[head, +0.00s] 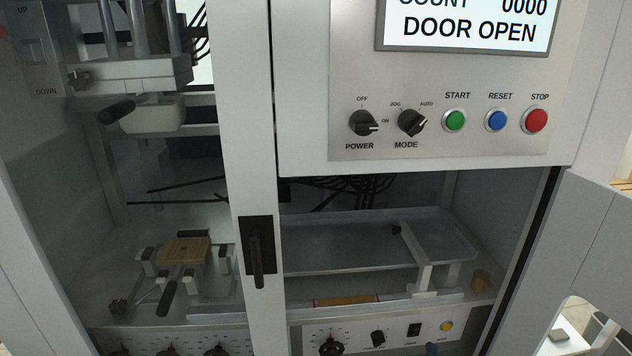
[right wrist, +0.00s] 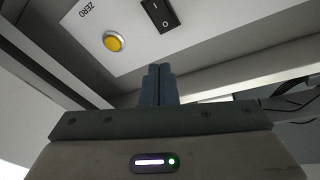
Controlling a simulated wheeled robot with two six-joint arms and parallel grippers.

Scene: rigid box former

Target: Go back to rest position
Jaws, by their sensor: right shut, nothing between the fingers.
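My right gripper (right wrist: 157,72) is shut and empty in the right wrist view. Its two dark blue fingers are together, below a panel with a yellow button (right wrist: 114,41) and a black rocker switch (right wrist: 160,15). In the head view only the blue tips of my right gripper (head: 432,349) show at the bottom edge, in front of the lower control panel (head: 395,333). Whether the fingers touch the panel I cannot tell. My left gripper is not in view.
The machine's upper panel has a screen (head: 467,25) reading DOOR OPEN, with knobs and START, RESET and STOP buttons. A door handle (head: 257,255) sticks out from the middle post. Behind it are a metal tray (head: 345,258) and a fixture with a tan block (head: 185,251).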

